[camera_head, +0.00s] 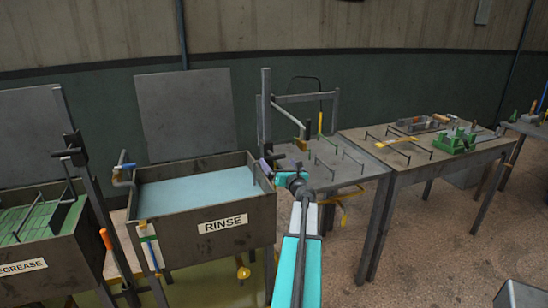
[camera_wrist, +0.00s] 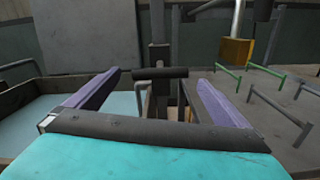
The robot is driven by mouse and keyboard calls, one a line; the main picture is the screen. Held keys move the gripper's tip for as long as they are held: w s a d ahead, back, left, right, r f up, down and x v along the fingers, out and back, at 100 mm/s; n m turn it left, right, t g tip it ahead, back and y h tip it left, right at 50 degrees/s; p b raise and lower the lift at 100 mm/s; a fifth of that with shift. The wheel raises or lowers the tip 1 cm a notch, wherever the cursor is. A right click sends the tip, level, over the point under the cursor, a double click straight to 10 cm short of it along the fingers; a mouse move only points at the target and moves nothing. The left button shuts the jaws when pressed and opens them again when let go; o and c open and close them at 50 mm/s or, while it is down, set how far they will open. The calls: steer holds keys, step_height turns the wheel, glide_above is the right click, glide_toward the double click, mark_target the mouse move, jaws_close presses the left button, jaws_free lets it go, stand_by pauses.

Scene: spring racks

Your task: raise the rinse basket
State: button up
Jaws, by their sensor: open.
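The rinse tank (camera_head: 160,225) is a dark metal box labelled RINSE, filled with pale blue liquid (camera_head: 200,188). I cannot make out a basket in it; it may be under the surface. A dark post (camera_head: 265,105) rises at the tank's right side. In the wrist view a dark horizontal bar handle (camera_wrist: 160,73) sits on the post (camera_wrist: 158,52). My gripper (camera_wrist: 160,78) is open, its purple fingers on the left and right of the handle. The handle lies crosswise between the fingertips, and I see no grip on it. In the head view my gripper (camera_head: 273,166) is at the tank's right rim.
A degrease tank (camera_head: 40,265) with a green interior and its own post and handle (camera_head: 70,152) stands left. To the right is a table (camera_head: 350,172) with several small rails. A brass block (camera_wrist: 237,50) hangs on a rod beside the post. A wooden bench (camera_head: 400,160) stands further right.

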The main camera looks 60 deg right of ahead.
mark_target(275, 159)
steer(key=shift+p+x, duration=0.6)
steer(key=shift+x, duration=2.75)
steer(key=shift+d, duration=0.1)
steer(key=c, duration=1.2)
step_height(275, 159, up, 17)
steer(key=p, duration=1)
steer(key=o, duration=1.2)
steer(key=shift+f, duration=0.15)
